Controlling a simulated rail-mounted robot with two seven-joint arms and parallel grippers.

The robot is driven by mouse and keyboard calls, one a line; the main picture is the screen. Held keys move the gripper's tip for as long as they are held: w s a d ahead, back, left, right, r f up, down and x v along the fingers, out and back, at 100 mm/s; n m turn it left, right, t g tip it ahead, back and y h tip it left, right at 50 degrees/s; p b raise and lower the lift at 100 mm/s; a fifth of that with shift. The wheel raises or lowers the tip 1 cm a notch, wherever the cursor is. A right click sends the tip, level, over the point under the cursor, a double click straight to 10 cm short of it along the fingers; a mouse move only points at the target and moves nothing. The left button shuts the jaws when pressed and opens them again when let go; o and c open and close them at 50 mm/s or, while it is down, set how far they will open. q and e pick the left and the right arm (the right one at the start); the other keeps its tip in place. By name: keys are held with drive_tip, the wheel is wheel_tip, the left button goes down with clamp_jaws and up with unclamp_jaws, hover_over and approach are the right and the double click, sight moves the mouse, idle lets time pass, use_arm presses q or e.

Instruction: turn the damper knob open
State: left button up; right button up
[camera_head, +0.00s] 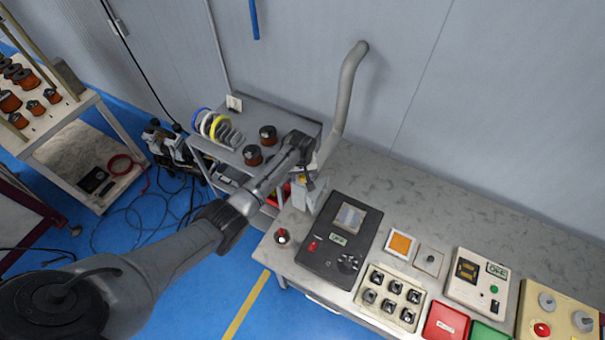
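A grey pipe (343,95), bent at the top, runs from the wall down to the left end of the workbench. A small pale box (312,193) stands near its lower end. My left arm reaches in from the left, and my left gripper (309,182) points down right at this box and the pipe's foot. I cannot tell whether it touches anything or how far its fingers are apart. I cannot make out the damper knob; the wrist and gripper cover part of that spot. My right gripper is not in view.
The workbench (460,220) holds a black device with a screen (340,240), a panel of several switches (390,297) and control boxes (478,283). A small red-topped knob (282,236) sits at its left edge. A cart with spools (222,128) stands behind my arm.

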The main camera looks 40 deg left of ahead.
use_arm(q)
drive_tip(key=c, duration=0.9)
drive_tip(key=m+p, duration=0.1)
drive_tip(key=m, duration=0.1)
drive_tip(key=shift+r+m+p, duration=0.15)
drive_tip(key=shift+m+p, duration=0.2)
drive_tip(key=shift+m, duration=0.05)
drive_tip(key=m, duration=0.2)
drive_tip(key=shift+m+p, duration=0.4)
drive_tip(key=m, duration=0.2)
drive_tip(key=shift+m, duration=0.3)
drive_tip(key=m, duration=0.3)
drive_tip(key=shift+m+p, duration=0.3)
drive_tip(key=shift+p, duration=0.05)
drive_tip(key=m, duration=0.5)
drive_tip(key=shift+w+m, duration=0.1)
drive_tip(key=shift+m, duration=0.3)
drive_tip(key=shift+d+m, duration=0.1)
drive_tip(key=shift+m, duration=0.2)
